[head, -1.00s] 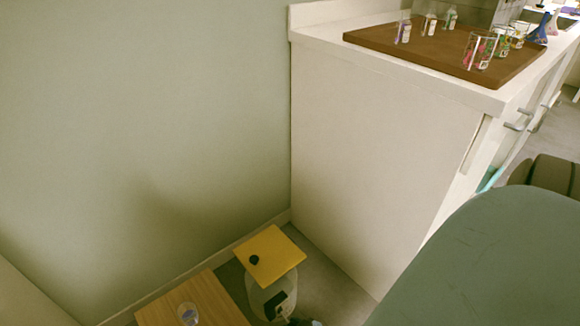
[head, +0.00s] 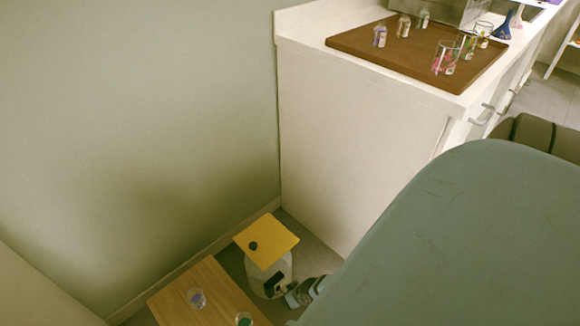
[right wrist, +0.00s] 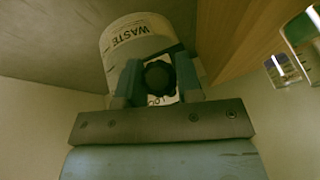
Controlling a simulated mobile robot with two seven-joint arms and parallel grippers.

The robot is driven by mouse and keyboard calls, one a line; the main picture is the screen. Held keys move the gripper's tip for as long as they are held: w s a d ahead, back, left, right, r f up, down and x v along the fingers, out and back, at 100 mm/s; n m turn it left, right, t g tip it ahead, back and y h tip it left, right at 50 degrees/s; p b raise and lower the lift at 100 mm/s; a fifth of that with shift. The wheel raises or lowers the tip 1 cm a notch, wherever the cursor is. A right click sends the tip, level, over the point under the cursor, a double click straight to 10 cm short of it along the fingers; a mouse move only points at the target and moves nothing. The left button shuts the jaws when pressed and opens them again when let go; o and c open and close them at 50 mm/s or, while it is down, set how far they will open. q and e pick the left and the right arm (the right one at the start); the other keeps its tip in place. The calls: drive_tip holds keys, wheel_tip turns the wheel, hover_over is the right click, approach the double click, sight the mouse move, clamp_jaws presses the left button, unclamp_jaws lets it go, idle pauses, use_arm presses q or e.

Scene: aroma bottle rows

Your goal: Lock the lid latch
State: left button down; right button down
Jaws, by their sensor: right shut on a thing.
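A pale waste bin (head: 256,281) with a square yellow lid (head: 270,236) and a small black knob (head: 253,246) on the lid stands on the floor in the head view. The lid lies on top of the bin. In the right wrist view the bin (right wrist: 132,32) shows its "WASTE" print. My right gripper (head: 284,291) is at the bin's front; in the right wrist view its fingers (right wrist: 158,82) are shut on a dark round latch knob (right wrist: 158,76). A partly hidden white label lies behind the knob. My left gripper is out of view.
A low wooden table (head: 212,284) with small glass vessels (head: 196,297) stands left of the bin. A white cabinet (head: 350,150) rises behind it, with a brown board (head: 400,66) holding bottles and glasses. A wall closes the left side.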

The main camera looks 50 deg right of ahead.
drive_tip(key=shift+w+r+g+p, duration=0.35)
drive_tip(key=shift+r+g, duration=0.2)
drive_tip(key=shift+g, duration=0.35)
drive_tip(key=c, duration=0.8)
unclamp_jaws()
drive_tip(key=shift+s+r, duration=0.1)
